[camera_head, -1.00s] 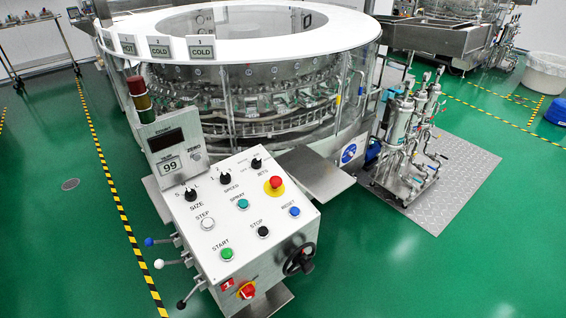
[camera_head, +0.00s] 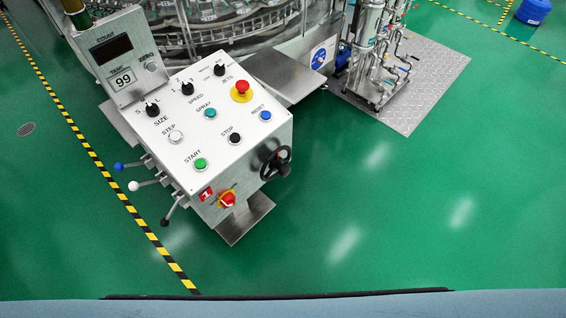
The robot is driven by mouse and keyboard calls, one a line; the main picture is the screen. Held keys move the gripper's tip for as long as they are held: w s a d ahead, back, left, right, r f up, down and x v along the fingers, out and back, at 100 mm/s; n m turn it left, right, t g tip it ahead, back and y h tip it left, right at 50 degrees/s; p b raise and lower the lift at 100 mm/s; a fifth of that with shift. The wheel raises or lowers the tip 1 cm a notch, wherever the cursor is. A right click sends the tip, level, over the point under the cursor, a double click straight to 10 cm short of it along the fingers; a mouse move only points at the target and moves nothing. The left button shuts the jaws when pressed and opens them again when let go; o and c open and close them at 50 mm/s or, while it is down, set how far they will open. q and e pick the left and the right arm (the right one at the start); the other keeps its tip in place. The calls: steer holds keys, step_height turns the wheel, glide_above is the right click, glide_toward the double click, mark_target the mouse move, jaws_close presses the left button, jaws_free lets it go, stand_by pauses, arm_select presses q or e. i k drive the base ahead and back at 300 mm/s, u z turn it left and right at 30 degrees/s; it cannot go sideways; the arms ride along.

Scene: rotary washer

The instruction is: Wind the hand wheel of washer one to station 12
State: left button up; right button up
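The black hand wheel (camera_head: 276,163) is on the right side face of the white control box of washer one (camera_head: 215,130), with a dark handle knob on its rim. A red "1" plate (camera_head: 206,194) marks the box's front face, beside a red and yellow rotary switch (camera_head: 227,199). The small display panel (camera_head: 112,50) at the box's upper left has a dark screen and a label reading 99. No station number is readable. Neither gripper is in view.
Three levers with blue, white and black knobs (camera_head: 133,186) stick out at the box's left. A steel shelf (camera_head: 285,74) and pump skid (camera_head: 425,90) stand behind. Open green floor (camera_head: 400,210) lies right and in front. My own light blue body edges the bottom.

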mark_target(277, 163)
steer(key=k, duration=0.45)
steer(key=z, duration=1)
steer(key=i, duration=0.75)
steer(key=u, duration=2.35)
